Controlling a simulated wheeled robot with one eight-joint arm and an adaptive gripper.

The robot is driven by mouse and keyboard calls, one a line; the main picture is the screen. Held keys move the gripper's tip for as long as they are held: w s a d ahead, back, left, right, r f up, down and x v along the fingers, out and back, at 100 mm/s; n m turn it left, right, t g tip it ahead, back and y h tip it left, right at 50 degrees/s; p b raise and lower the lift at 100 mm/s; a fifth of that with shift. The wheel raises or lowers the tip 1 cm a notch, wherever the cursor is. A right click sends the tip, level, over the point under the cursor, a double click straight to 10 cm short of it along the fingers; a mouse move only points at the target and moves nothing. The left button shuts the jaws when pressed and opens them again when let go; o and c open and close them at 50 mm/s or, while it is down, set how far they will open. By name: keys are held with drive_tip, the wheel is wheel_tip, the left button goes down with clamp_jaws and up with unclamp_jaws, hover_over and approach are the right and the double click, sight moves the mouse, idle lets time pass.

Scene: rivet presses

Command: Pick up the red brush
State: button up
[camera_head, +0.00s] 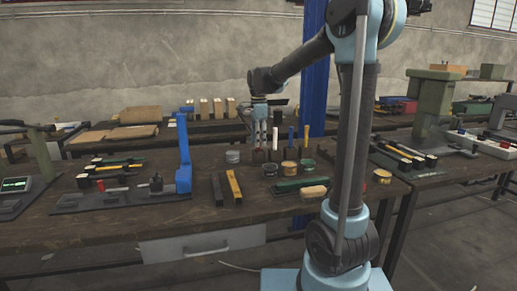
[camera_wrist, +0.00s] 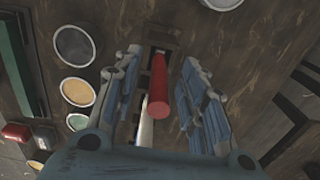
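The red brush (camera_wrist: 158,85) shows in the wrist view as a red handle end pointing up toward the camera. It stands between the two fingers of my gripper (camera_wrist: 161,60), with a gap on each side. My gripper is open and points down. In the head view my gripper (camera_head: 259,138) is over the row of upright handles in dark holders on the workbench. I cannot make out the red handle there; the fingers seem to cover it. The brush's lower end is hidden.
A white handle (camera_head: 275,139), a blue handle (camera_head: 291,136) and a yellow handle (camera_head: 306,136) stand close to the right of my gripper. A blue press (camera_head: 183,158) rises to the left on the workbench (camera_head: 150,222).

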drive_tip(key=shift+f, duration=0.65)
drive_tip(key=shift+c, duration=0.5)
clamp_jaws()
wheel_tip(320, 180, up, 28)
